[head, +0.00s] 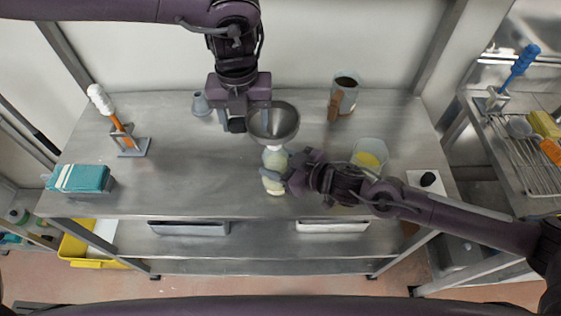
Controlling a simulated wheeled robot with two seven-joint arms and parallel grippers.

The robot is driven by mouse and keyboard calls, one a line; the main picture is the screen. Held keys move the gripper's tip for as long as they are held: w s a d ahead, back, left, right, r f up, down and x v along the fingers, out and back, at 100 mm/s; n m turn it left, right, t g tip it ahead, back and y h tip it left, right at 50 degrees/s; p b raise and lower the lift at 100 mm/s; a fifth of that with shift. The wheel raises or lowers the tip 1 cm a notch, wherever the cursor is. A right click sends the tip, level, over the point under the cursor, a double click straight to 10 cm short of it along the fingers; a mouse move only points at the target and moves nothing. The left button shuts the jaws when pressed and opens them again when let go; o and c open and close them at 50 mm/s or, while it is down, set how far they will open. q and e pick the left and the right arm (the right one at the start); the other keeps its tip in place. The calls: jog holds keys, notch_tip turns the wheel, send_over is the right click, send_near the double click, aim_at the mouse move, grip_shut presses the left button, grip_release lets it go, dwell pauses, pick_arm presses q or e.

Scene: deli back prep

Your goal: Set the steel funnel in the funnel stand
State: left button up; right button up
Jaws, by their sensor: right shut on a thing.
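The steel funnel (273,123) is upright with its wide mouth up, directly above the neck of a pale yellow-green bottle (274,183). I cannot tell whether its stem is inside the neck. My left gripper (246,122) is at the funnel's left rim, pointing down; its fingertips are partly hidden, so its grip is unclear. My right gripper (287,172) is shut on the bottle from the right. A small grey tapered piece (201,104), perhaps the funnel stand, is on the table left of my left gripper.
An orange-and-white brush stands in a holder (134,147) at left, with a teal pack (80,178) in front. The steel table (185,180) is clear at centre left.

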pick_arm(q)
jog(key=shift+s+a+f, duration=0.3)
jog(key=shift+a, duration=0.1)
